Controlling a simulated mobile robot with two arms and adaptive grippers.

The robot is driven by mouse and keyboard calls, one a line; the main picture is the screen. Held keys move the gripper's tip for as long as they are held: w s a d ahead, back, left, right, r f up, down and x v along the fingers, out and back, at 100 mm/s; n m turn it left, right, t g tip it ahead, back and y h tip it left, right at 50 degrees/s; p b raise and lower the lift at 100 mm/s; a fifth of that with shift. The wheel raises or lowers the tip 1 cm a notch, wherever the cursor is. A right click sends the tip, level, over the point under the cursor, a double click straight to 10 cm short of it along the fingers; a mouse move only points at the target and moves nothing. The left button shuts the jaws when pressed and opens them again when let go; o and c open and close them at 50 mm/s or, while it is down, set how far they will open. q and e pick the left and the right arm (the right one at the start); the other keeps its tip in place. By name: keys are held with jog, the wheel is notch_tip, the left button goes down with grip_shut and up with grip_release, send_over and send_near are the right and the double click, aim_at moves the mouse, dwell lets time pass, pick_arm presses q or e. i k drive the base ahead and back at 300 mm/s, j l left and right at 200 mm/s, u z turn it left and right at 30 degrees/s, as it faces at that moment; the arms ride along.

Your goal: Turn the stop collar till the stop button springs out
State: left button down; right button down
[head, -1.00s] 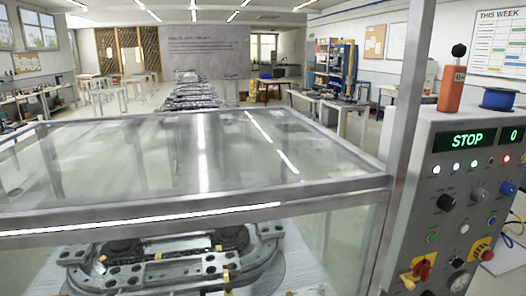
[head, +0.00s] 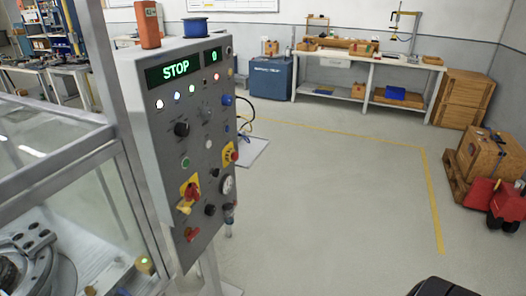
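The grey control panel (head: 190,130) stands left of centre, with a green STOP display (head: 175,69) at its top. A red button (head: 234,156) sits on a yellow surround (head: 228,154) at the panel's right edge, seen at a steep angle. I cannot tell a separate collar or whether the button is in or out. A red handle (head: 191,191) on a yellow plate sits lower left of it. No gripper fingers are in view. A dark rounded part shows at the bottom right edge; I cannot tell whether it is mine.
A glass-walled guard with a metal frame (head: 45,180) stands left of the panel. Open floor (head: 330,200) lies to the right, with a yellow line.

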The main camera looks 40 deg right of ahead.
aim_at(228, 157)
jog(key=z, duration=1.05)
